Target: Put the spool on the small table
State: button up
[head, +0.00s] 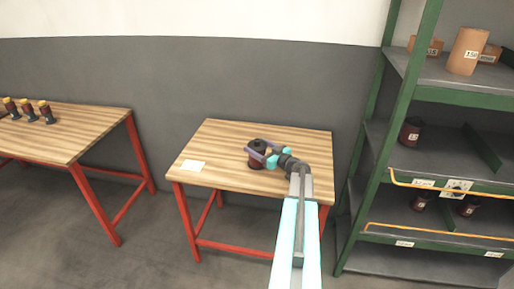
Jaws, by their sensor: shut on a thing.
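The spool (257,146) is dark with a black top and a reddish-brown body, and it is upright over the middle of the small table (227,141). The table has a striped wood top and red legs. My gripper (258,152) is shut on the spool, with its fingers around the spool's sides. My arm reaches in from the lower right. The spool's base is partly hidden by the gripper, so I cannot tell if it touches the table top.
A green-framed shelf (412,160) at right holds more dark spools (410,131) and a tan cylinder (466,50).

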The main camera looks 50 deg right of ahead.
jog(key=o, duration=1.6)
jog(key=shift+f, duration=0.1)
jog(key=s+b, duration=0.1)
jog(key=s, duration=0.7)
jog(key=s+r+b, duration=0.1)
jog(key=s, duration=0.3)
jog(key=shift+a+b, duration=0.2)
jog(key=shift+b, duration=0.1)
jog(key=shift+f, duration=0.1)
